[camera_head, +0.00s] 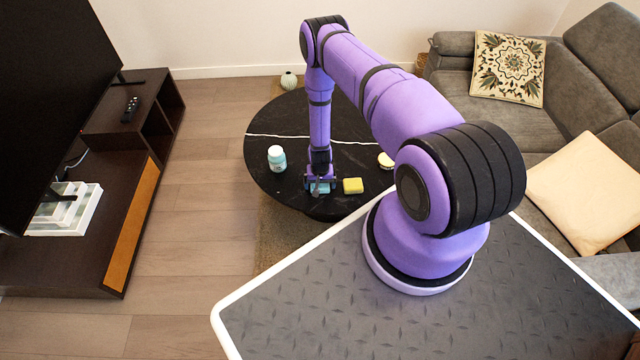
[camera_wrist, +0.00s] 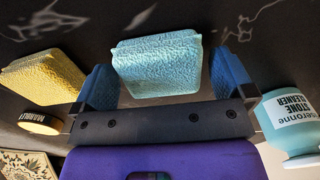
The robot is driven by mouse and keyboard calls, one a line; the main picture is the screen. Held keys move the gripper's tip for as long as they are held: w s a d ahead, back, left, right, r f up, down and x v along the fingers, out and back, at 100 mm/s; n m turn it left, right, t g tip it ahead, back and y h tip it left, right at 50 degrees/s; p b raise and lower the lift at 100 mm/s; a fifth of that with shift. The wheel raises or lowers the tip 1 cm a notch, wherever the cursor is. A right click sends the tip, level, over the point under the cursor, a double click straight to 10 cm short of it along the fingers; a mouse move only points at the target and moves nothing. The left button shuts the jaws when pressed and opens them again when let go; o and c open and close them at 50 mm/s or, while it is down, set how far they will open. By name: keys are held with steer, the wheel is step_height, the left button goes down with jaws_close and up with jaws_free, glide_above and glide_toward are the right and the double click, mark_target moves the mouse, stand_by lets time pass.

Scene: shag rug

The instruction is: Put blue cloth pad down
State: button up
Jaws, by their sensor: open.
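The light blue cloth pad (camera_wrist: 158,65) lies on the black round table top, between the fingers of my gripper (camera_wrist: 164,80) in the wrist view. My gripper is open. A narrow gap shows between the pad and the right finger; whether the left finger touches it, I cannot tell. In the head view my gripper (camera_head: 320,186) is low over the near edge of the round table (camera_head: 262,128). The pad (camera_head: 320,188) there is mostly hidden by the fingers.
A yellow sponge (camera_head: 353,186) lies right of my gripper. A white and teal stone cleaner bottle (camera_head: 277,160) stands to the left. A small round tin (camera_head: 386,160) is farther right. A grey sofa (camera_head: 500,110) and dark TV stand (camera_head: 110,200) flank the table.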

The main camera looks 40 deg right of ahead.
step_height(320, 180, up, 12)
stand_by(0.5)
steer(key=w+a+r+n+t, duration=0.1)
steer(key=w+r, duration=0.3)
steer(key=r, duration=0.7)
steer(key=w+a+r+n, duration=0.1)
steer(key=w+r, duration=0.3)
steer(key=r, duration=0.8)
steer(key=s+a+r+n+t, duration=0.1)
steer(key=a+r, duration=0.1)
steer(key=r, duration=0.9)
steer(key=s+a+r+t, duration=0.1)
steer(key=a+r, duration=0.1)
steer(key=r, duration=0.8)
steer(key=s+a+r+n, duration=0.1)
steer(key=s+r, duration=0.2)
steer(key=r, duration=0.3)
steer(key=s+a+r, duration=0.2)
steer(key=s+r, duration=0.1)
steer(key=r, duration=0.3)
steer(key=s+a+r+n+t, duration=0.1)
steer(key=s+a+r, duration=0.1)
steer(key=s+r, duration=0.5)
steer(key=s+a+r+n+t, duration=0.1)
steer(key=s+r, duration=0.5)
steer(key=s, duration=1.3)
steer(key=shift+s+a+r+n, duration=0.25)
steer(key=shift+a+r+n, duration=0.15)
steer(key=shift+a, duration=0.1)
steer(key=shift+r, duration=0.15)
